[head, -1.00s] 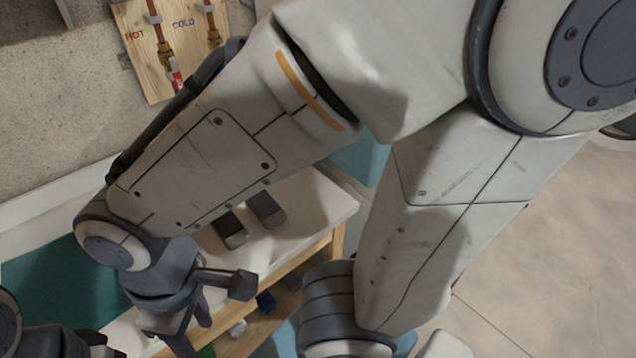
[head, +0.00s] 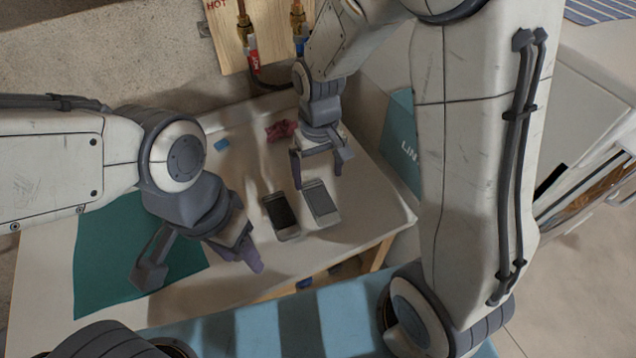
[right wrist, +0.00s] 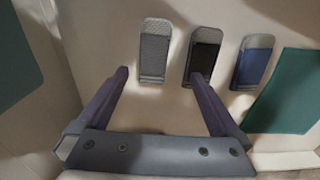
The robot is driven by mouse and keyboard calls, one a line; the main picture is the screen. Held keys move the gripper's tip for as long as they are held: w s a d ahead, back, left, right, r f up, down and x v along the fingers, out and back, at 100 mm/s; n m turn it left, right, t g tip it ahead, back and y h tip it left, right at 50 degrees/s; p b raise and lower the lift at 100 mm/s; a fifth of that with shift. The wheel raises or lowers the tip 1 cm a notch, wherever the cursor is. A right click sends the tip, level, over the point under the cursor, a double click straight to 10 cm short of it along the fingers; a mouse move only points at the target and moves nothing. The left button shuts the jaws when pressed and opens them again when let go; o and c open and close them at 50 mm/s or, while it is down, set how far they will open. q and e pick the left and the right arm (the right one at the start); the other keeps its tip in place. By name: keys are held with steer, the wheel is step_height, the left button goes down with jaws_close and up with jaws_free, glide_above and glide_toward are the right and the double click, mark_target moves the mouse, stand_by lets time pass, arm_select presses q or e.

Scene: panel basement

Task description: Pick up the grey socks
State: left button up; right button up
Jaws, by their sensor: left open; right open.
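The grey socks (head: 322,203) lie folded flat on the white table (head: 345,240), the rightmost of the pairs visible in the head view. They also show at the left of the row in the right wrist view (right wrist: 154,55). My right gripper (head: 320,168) is open and empty at their wall side. In the right wrist view its fingertips (right wrist: 160,76) are spread, with the grey socks between and beyond them. I cannot tell its height above the table. My left gripper (head: 203,264) is open and empty over the table's left part, near the teal mat.
Black socks (head: 281,214) lie beside the grey ones. Blue socks (right wrist: 252,62) show farther along in the right wrist view. A teal mat (head: 115,255) lies on the left. A pink item (head: 280,130) and blue item (head: 222,144) lie near the wall. A teal bin (head: 400,145) stands right.

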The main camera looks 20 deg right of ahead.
glide_above(320, 199)
steer(key=f, duration=0.5)
steer(key=shift+s+f, duration=0.2)
steer(key=shift+s, duration=0.15)
steer(key=f, duration=0.1)
steer(key=f+p, duration=0.1)
steer(key=f, duration=0.2)
steer(key=shift+w+f+p, duration=0.2)
steer(key=shift+w+p, duration=0.1)
steer(key=shift+w, duration=0.05)
steer(key=shift+f, duration=0.55)
steer(key=c, duration=1.3)
